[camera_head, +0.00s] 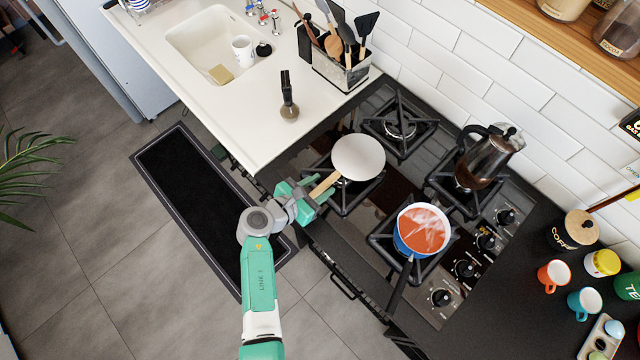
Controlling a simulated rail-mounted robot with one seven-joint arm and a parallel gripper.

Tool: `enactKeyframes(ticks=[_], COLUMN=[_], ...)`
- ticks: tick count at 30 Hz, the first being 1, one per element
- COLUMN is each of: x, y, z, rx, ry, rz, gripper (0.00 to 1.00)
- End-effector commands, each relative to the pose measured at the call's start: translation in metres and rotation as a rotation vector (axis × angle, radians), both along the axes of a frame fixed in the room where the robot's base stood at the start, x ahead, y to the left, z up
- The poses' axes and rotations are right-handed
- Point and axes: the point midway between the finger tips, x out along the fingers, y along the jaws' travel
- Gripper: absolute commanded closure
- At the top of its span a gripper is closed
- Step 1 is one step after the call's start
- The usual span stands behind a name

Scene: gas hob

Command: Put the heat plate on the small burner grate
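The heat plate is a pale round disc (358,157) with a wooden handle. My gripper (314,195) is at the handle's near end and appears shut on it, the fingers on either side of the wood. The disc shows over the front-left burner grate (347,201) and hides part of it; whether it touches the grate or hovers is not clear. The back-left burner grate (399,131) is bare, with a small burner in its middle, and looks like the small one. It lies just right of and above the disc in the picture.
A blue pan of red soup (421,229) stands on the front-right grate, its dark handle toward the front edge. A coffee pot (485,158) stands on the back-right grate. A utensil holder (335,65) and a dark-handled tool (288,98) are on the white counter.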

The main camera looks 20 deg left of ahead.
Motion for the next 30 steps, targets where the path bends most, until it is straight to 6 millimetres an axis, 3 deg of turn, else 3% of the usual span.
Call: enactKeyframes(ticks=[9, 15, 28, 30], x=[-0.068, -0.094, -0.098, -0.087], y=[0.027, 0.037, 0.038, 0.036], z=[0.031, 0.042, 0.044, 0.058], rx=[0.002, 0.001, 0.005, 0.088], ry=[0.002, 0.001, -0.001, -0.027], rz=[0.005, 0.003, -0.001, -0.031], gripper=[0.60, 0.60, 0.60, 0.60])
